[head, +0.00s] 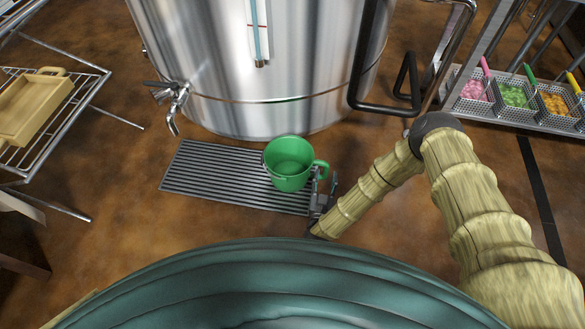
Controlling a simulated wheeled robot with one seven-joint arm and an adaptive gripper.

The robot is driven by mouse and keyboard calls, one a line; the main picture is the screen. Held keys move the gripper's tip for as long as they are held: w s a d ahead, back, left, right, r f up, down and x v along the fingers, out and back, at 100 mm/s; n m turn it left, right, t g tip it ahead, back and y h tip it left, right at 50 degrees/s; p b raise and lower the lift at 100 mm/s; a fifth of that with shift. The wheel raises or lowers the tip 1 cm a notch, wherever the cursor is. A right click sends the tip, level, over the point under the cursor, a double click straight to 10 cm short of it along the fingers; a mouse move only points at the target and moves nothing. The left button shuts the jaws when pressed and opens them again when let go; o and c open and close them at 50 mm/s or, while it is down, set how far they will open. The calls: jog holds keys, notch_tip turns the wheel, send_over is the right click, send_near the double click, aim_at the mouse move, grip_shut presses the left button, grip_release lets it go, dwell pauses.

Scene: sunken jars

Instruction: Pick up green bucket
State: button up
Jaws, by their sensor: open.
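The green bucket (289,165) looks like a wide cup with a handle on its right side. It stands upright on a dark slatted grate (205,178) on the brown floor, in front of a large metal vat. My gripper (323,188) is at the bucket's right, close by its handle. The jaws are open. I cannot tell whether a finger touches the handle, as the gripper is small in this view.
The steel vat (225,80) with a tap (176,102) stands behind the grate. A wire rack (75,95) with a tan tray (35,105) is at the left. Perforated bins (515,100) of coloured pieces are at the upper right. Open floor lies left of the grate.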

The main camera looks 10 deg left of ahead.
aim_at(326, 173)
jog(key=w+b, duration=0.1)
jog(key=w, duration=0.1)
jog(key=w+f+b, duration=0.1)
jog(key=shift+w+a+b, duration=0.1)
jog(key=shift+w+b, duration=0.2)
jog(key=shift+w, duration=0.1)
jog(key=shift+w+r, duration=0.15)
jog(key=shift+w, duration=0.3)
grip_shut()
